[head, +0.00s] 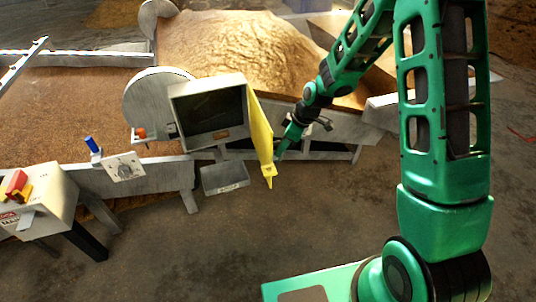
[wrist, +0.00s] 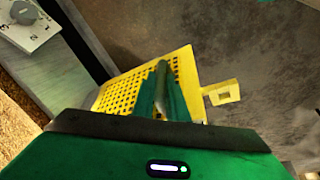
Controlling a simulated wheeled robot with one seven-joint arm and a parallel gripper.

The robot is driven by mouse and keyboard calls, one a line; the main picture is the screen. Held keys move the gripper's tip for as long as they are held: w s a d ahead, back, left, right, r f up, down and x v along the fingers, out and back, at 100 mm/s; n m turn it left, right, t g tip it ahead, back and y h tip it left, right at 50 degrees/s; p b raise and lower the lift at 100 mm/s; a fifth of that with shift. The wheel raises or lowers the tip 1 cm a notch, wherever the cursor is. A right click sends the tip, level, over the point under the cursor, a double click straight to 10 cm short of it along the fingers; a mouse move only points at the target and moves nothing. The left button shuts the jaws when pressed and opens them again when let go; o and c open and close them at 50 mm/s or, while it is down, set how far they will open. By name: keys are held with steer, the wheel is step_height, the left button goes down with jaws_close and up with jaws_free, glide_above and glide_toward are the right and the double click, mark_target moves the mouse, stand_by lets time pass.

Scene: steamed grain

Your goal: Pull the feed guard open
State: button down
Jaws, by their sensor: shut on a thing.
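The feed guard (head: 261,132) is a yellow panel at the right side of a grey box (head: 241,103). It stands swung out, seen nearly edge-on, and the dark opening of the box shows. In the wrist view the guard (wrist: 118,95) is a perforated yellow sheet with a small tab (wrist: 223,92) at its right. My gripper (head: 279,153) is at the guard's outer right face. In the wrist view my gripper (wrist: 163,82) is shut on a grey bar in front of the sheet, which looks like the guard's handle. The bar's ends are hidden by the fingers.
A grey tray (head: 225,179) hangs below the box. A round housing (head: 150,100) and a panel with a knob (head: 124,167) are to the left. A control box with a red switch (head: 17,184) stands far left. Grain is heaped behind; the floor in front is clear.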

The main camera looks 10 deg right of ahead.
steer(key=shift+w+d+r, duration=0.1)
steer(key=shift+w+d, duration=0.45)
steer(key=shift+d, duration=0.3)
steer(key=c, duration=1.8)
jaws_free()
steer(key=shift+w, duration=0.1)
steer(key=shift+o, duration=0.2)
steer(key=v, duration=1)
steer(key=shift+r, duration=0.25)
steer(key=shift+d, duration=0.1)
